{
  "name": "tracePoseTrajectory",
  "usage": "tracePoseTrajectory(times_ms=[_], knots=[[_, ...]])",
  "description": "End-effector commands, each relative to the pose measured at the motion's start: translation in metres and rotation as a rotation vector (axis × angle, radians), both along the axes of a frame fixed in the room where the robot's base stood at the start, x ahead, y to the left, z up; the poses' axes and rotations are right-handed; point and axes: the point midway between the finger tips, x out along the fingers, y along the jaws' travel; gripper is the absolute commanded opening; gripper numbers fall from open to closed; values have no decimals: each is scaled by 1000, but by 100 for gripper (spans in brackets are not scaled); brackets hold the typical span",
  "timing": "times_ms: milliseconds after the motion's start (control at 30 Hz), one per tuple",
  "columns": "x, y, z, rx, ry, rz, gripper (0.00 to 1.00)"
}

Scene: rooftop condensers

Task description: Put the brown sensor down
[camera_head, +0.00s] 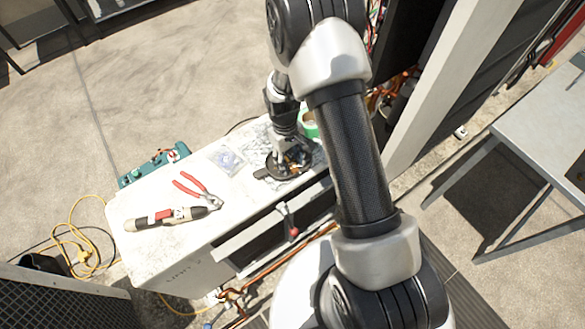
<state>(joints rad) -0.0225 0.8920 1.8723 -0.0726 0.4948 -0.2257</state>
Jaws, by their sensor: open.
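My gripper (290,163) points down at the far right end of the white unit's top (145,200). Its jaws are open, close above the surface. A small brown and orange thing (298,155), possibly the brown sensor, shows at the fingers. It lies over or against a dark, flat piece with a short handle-like end (262,173). The gripper covers part of this spot, so I cannot tell whether the fingers touch the brown thing.
Red-handled pliers (190,184), a pale tool with a red part (165,217) and a clear bag (228,159) lie on the unit. A green roll (309,126) is behind my gripper. A teal case (153,166) stands beyond the unit. A grey table (545,125) is at right.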

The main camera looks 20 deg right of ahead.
Motion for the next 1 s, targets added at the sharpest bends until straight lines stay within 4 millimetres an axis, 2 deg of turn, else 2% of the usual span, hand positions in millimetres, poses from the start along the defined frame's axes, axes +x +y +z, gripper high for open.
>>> tracePoseTrajectory(times_ms=[167, 800, 1000], knots=[[1, 0, 1, 0, -1, 0, 45], [0, 0, 1, 0, -1, 0, 2], [0, 0, 1, 0, 0, 0, 0]])
